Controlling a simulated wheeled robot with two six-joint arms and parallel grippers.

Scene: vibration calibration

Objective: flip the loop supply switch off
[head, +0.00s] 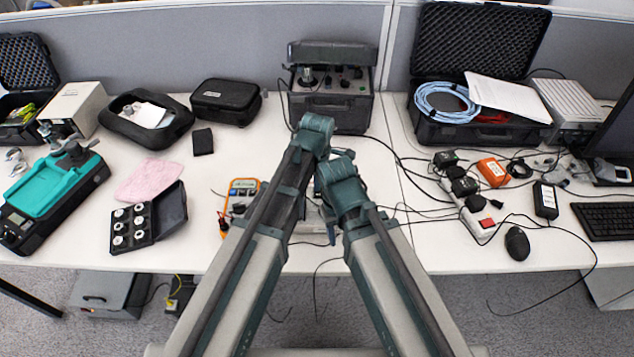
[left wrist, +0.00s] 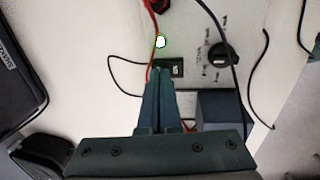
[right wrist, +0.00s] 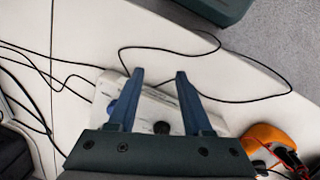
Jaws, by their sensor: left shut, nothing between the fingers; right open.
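In the left wrist view a light grey panel carries a small black rocker switch (left wrist: 176,68), a lit green lamp (left wrist: 160,42) above it and a black rotary knob (left wrist: 222,53) to its right. My left gripper (left wrist: 163,76) is shut and empty, its fingertips at the lower left of the switch and partly covering it. I cannot tell whether they touch it. The switch's rocker position is too small to read. My right gripper (right wrist: 159,72) is open and empty above a whitish box (right wrist: 158,97) with blue and black knobs. In the head view my arms hide much of the middle table.
Red and black leads run across the panel. An orange multimeter (head: 243,187) lies left of my arms, and a dark instrument case (head: 330,108) stands behind them. A power strip (head: 478,222) and loose cables lie to the right. The table's front edge is close.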

